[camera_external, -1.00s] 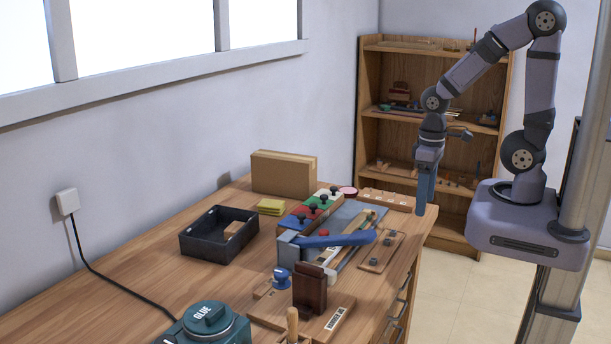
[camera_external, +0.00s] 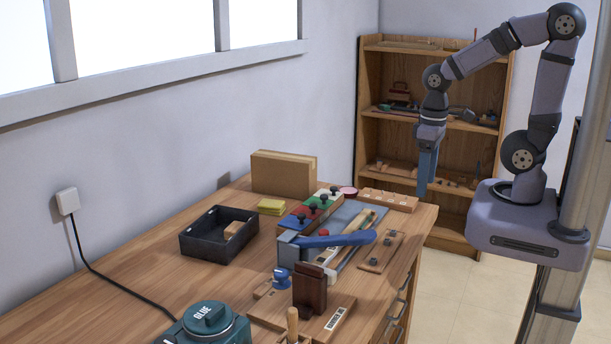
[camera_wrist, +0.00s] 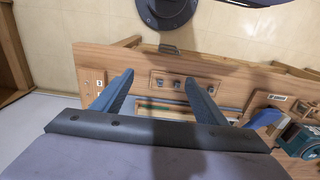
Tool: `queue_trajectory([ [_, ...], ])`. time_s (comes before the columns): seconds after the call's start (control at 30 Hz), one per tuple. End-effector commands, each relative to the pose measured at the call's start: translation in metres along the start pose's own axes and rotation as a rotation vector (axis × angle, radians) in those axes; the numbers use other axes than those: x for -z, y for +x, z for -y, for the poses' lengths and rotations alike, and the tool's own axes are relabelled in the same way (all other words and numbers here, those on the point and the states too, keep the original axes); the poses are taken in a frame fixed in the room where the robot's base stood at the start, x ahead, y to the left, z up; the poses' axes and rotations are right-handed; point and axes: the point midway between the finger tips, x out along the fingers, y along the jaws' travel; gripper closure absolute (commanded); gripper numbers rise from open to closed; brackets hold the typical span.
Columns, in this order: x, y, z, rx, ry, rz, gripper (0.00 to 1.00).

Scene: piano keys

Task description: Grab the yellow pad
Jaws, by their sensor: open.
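The yellow pad (camera_external: 271,207) is a small stack lying on the wooden workbench, in front of the cardboard box and beside the black tray. I cannot make it out in the wrist view. My gripper (camera_external: 423,190) points down above the right far edge of the bench, well to the right of the pad and apart from it. In the wrist view my gripper (camera_wrist: 165,88) has its two blue-grey fingers spread wide, with nothing between them.
A cardboard box (camera_external: 284,174) stands behind the pad. A black tray (camera_external: 190,244) is to its left front. A row of coloured blocks with black knobs (camera_external: 311,207) and a blue-handled tool (camera_external: 340,239) lie between pad and gripper. A shelf (camera_external: 385,150) stands behind.

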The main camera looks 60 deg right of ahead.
Motion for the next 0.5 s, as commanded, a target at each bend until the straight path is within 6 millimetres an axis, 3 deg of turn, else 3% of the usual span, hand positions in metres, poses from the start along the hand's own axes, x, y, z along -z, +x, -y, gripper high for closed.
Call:
queue_trajectory([
  [0.27, 0.068, 0.013, -0.017, -0.058, 0.01, -0.165, 0.34],
  [0.37, 0.103, 0.016, -0.024, -0.079, 0.009, -0.252, 0.34],
  [0.5, 0.165, 0.019, -0.03, -0.098, -0.002, -0.412, 0.34],
])
